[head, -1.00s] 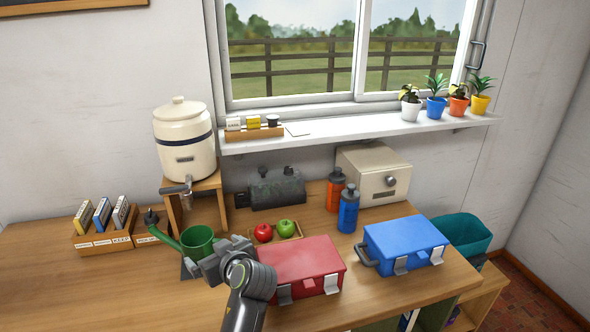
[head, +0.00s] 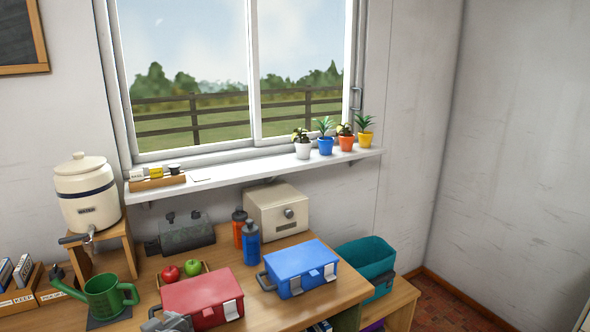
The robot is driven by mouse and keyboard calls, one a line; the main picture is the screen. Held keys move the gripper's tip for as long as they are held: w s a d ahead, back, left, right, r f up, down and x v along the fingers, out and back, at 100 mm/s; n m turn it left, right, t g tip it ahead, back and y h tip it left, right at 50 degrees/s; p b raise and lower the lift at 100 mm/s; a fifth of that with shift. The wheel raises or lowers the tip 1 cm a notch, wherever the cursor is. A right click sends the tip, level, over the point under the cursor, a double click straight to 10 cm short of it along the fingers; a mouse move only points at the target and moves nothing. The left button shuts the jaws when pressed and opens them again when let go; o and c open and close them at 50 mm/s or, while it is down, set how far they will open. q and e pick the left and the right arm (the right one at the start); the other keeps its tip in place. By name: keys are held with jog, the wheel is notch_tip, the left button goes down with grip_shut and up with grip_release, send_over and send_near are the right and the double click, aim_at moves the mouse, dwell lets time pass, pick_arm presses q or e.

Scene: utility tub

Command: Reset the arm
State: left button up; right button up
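My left gripper (head: 168,323) shows only in part at the bottom edge of the head view, at the near left corner of the red box (head: 203,299). Its arm is cut off by the frame. It holds no object that I can see, and its finger opening cannot be made out. My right gripper is out of view. A green watering can (head: 104,297) stands upright on a dark mat (head: 108,321) to the left of the gripper, apart from it.
A blue box (head: 300,268), two bottles (head: 251,245) and a fruit tray (head: 207,268) crowd the bench. A cream dispenser (head: 86,193) stands on a wooden stand at left. A teal tub (head: 366,268) is at the right end. Potted plants (head: 325,143) line the sill.

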pick_arm(q)
jog(key=s+a+f+m+g+h, duration=0.2)
jog(key=s+f+m+h, duration=0.1)
jog(key=s+f, duration=0.55)
jog(key=s+a+f+m+g+h, duration=0.1)
jog(key=s+f+m+h, duration=0.3)
jog(key=s, duration=0.8)
jog(key=s+d+f+m+g+h, duration=0.2)
jog(key=s+d+m, duration=0.1)
jog(key=s, duration=0.8)
notch_tip(320, 180, down, 24)
jog(key=a, duration=0.2)
jog(key=s+d+f+g, duration=0.1)
jog(key=s+f+g, duration=0.1)
jog(key=s+f, duration=1.2)
jog(key=shift+s+d+f+h, duration=0.2)
jog(key=shift+d+f+h, duration=0.15)
jog(key=shift+f, duration=0.6)
